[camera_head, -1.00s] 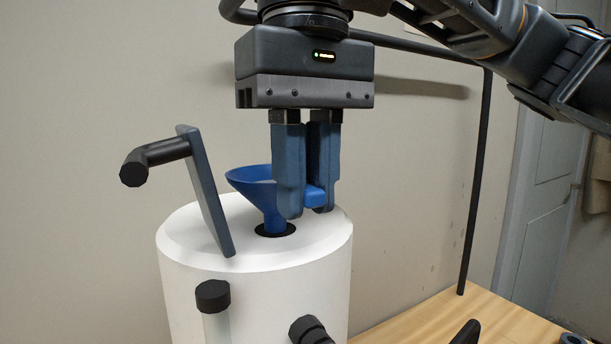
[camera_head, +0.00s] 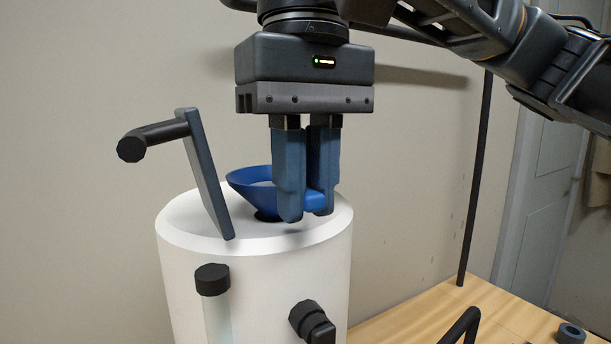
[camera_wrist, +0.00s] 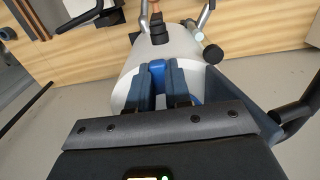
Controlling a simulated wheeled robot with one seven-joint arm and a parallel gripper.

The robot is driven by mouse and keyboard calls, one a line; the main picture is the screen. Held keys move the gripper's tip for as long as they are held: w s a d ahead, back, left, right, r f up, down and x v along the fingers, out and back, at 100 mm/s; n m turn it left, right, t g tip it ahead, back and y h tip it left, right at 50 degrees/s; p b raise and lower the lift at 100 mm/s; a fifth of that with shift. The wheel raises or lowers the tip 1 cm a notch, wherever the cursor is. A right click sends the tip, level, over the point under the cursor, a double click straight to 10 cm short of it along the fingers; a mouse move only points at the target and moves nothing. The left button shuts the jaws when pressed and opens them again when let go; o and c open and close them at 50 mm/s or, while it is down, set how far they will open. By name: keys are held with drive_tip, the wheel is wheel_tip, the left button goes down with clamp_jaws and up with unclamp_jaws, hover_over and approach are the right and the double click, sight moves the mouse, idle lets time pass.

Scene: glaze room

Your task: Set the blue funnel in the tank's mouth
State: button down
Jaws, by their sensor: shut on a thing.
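The blue funnel (camera_head: 257,190) sits upright at the top of the white tank (camera_head: 255,285), its cone just above the tank's dark mouth (camera_head: 266,215). Its spout is no longer visible below the cone, and the mouth is mostly hidden by it. My gripper (camera_head: 305,212) points down over the tank, shut on the funnel's side tab. In the wrist view the fingers (camera_wrist: 163,105) close around the blue tab (camera_wrist: 157,68), and most of the cone is hidden behind them.
A raised grey plate with a black crank handle (camera_head: 155,138) stands at the tank's top left, close to the funnel. A sight tube with a black cap (camera_head: 212,280) and a black valve (camera_head: 312,322) are on the tank's front. The wooden bench (camera_head: 430,322) extends right.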

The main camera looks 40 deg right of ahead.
drive_tip(key=shift+f, duration=0.35)
idle(0.7)
idle(0.3)
drive_tip(key=c, duration=1)
unclamp_jaws()
wheel_tip(320, 180, up, 8)
drive_tip(key=shift+f, duration=0.1)
drive_tip(key=shift+s, duration=0.1)
